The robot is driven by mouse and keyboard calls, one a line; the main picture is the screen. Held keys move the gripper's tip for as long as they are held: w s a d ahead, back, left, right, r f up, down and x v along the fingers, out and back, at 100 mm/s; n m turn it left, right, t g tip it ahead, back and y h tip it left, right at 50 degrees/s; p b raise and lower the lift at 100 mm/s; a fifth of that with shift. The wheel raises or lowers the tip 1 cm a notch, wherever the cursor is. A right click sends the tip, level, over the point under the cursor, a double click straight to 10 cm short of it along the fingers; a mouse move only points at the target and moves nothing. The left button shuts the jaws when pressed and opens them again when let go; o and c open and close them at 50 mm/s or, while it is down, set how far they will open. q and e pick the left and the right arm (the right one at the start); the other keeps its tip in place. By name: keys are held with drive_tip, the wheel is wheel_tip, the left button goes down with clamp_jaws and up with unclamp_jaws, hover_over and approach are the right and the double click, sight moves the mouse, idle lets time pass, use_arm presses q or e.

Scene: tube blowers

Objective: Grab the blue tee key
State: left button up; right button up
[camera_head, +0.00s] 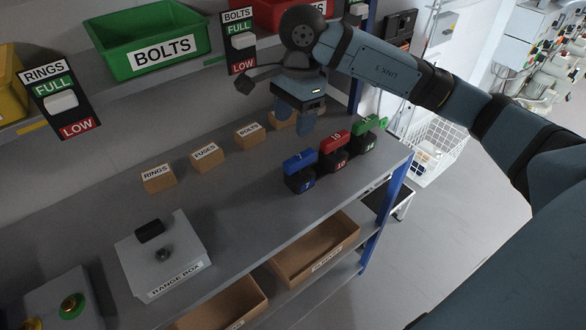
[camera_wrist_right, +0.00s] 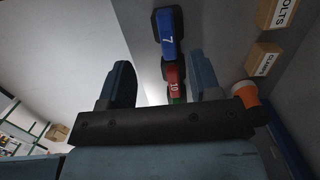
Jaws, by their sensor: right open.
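My right gripper (camera_head: 305,125) is open and empty, above and behind the keys in the head view. In the right wrist view, the blue key (camera_wrist_right: 168,32) shows ahead, beyond the open fingers (camera_wrist_right: 160,68). The red key (camera_wrist_right: 175,76) and part of the green key show between the fingers. My left gripper is out of view.
Small cardboard boxes for rings (camera_head: 158,180), fuses (camera_head: 207,155) and bolts (camera_head: 249,135) line the shelf behind. A grey hinged box (camera_head: 180,255) sits at the front left. A white wire basket (camera_head: 432,150) is beyond the shelf's right end. Bare shelf lies left of the keys.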

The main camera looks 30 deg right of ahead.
sight(300, 156)
drive_tip(key=shift+h, duration=0.7)
drive_tip(key=f, duration=0.2)
drive_tip(key=d+f+b, duration=0.1)
drive_tip(key=f, duration=0.2)
drive_tip(key=w+d+f, duration=0.1)
drive_tip(key=f, duration=0.1)
drive_tip(key=shift+d+f, duration=0.2)
drive_tip(key=shift+f, duration=0.05)
drive_tip(key=shift+s+a+f+b, duration=0.15)
drive_tip(key=shift+f+b, duration=0.15)
drive_tip(key=shift+f, duration=1.05)
drive_tip(key=shift+s+a+f+b, duration=0.1)
drive_tip(key=shift+f+b, duration=0.15)
drive_tip(key=shift+f, duration=1.1)
drive_tip(key=shift+c, duration=0.4)
drive_tip(key=c, duration=1)
